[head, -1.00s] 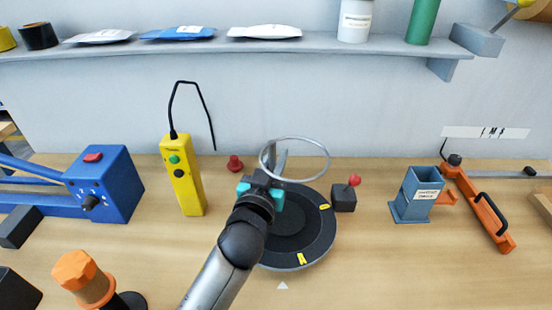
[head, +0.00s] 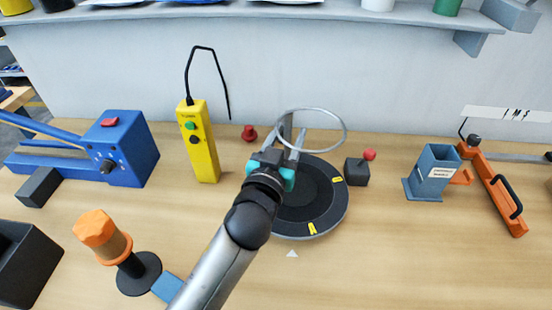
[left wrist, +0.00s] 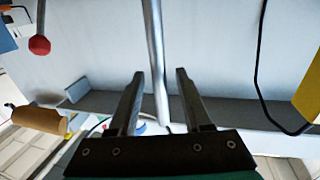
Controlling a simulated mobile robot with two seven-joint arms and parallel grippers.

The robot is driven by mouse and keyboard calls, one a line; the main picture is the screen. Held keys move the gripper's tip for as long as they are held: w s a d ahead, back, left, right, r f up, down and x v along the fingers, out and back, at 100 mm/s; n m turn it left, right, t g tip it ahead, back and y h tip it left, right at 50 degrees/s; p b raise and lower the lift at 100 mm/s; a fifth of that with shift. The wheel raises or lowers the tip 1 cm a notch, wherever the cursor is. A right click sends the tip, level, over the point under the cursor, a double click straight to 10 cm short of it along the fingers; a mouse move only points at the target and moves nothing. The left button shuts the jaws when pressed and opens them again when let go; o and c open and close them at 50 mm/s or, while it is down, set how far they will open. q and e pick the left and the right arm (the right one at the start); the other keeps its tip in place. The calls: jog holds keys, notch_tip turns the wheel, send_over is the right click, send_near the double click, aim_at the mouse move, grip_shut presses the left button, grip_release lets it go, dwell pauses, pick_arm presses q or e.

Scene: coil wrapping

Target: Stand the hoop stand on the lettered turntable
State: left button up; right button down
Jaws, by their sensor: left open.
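The hoop stand (head: 345,127) shows in the head view as a thin grey ring behind my left gripper; its foot is hidden, so I cannot tell what it rests on. Its grey post (left wrist: 155,55) shows in the left wrist view, running down between the jaws. My left gripper (head: 294,137) is open around the post, with space on both sides. The lettered turntable (head: 318,205) is a dark round disc with yellow marks, partly covered by my left arm. My right gripper is not in view.
A yellow pendant (head: 203,155) and a red knob (head: 249,133) stand left of the turntable. A joystick box (head: 357,173) stands close on its right. A blue-grey holder (head: 428,180) and an orange lever tool (head: 495,190) are farther right. The front right table is clear.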

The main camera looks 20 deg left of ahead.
pick_arm(q)
jog(key=s, duration=0.9)
jog(key=shift+s+a, duration=0.15)
jog(key=shift+s, duration=0.1)
